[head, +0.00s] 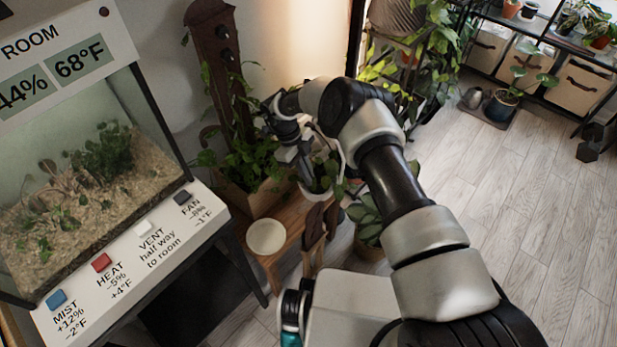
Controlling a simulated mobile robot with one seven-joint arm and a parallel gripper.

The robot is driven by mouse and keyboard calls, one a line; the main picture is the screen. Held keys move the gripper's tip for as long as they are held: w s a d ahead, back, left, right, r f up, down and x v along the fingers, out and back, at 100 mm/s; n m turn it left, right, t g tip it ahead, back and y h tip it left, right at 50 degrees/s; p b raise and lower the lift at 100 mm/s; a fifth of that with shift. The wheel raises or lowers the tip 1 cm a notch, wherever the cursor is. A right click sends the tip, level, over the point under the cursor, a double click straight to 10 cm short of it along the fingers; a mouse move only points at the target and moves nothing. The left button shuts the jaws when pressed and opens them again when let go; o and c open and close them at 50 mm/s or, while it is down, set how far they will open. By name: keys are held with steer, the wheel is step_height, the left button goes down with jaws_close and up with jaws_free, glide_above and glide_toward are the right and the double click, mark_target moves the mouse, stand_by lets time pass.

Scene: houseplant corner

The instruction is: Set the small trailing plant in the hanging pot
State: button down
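My gripper (300,157) reaches down over a low wooden bench, near the wall and the foliage. Its fingertips are small and partly lost among leaves, so whether it is open or shut does not show. I cannot make out a hanging pot for certain in this view.
An empty white saucer (266,236) sits on the bench. A terrarium (85,190) with labelled buttons is at left.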

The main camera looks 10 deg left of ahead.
steer(key=shift+f+b, duration=0.4)
steer(key=shift+b, duration=0.05)
steer(key=c, duration=2)
jaws_free()
steer(key=shift+r, duration=0.1)
